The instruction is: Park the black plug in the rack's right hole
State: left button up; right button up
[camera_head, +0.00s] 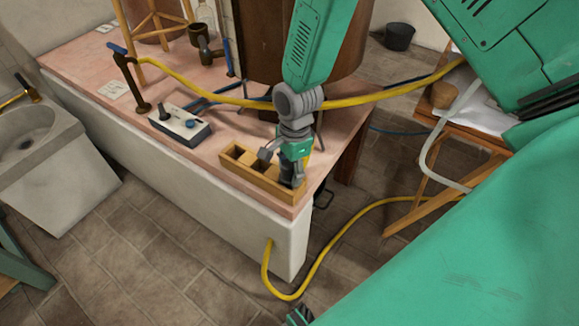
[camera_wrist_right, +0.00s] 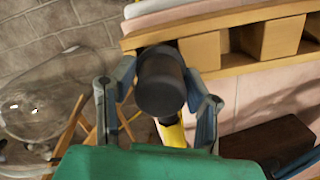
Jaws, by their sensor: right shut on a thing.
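The wooden rack (camera_head: 236,172) lies along the front edge of the pink-topped bench, with open square holes at its left and middle. My right gripper (camera_head: 287,165) is at the rack's right end. It is shut on the black plug (camera_wrist_right: 161,82), which sits between both fingers in the right wrist view, with a yellow part below it. The plug overlaps the end hole of the rack (camera_wrist_right: 222,70), which is the right one in the head view. How deep the plug sits in that hole cannot be told. My left gripper is not in view.
A yellow hose (camera_head: 350,100) crosses behind my right gripper. A large brown vessel (camera_head: 262,45) stands behind. The bench front drops to the tiled floor.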

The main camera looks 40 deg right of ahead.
aim_at(289, 164)
jog(key=shift+f, duration=0.6)
dwell(1.5)
jog(key=o, duration=1.2)
jog(key=shift+o, duration=0.2)
jog(key=shift+r+p, duration=0.15)
jog(key=shift+p, duration=0.15)
jog(key=shift+r+p, duration=3.35)
jog(key=shift+r, duration=0.1)
jog(key=shift+f, duration=0.1)
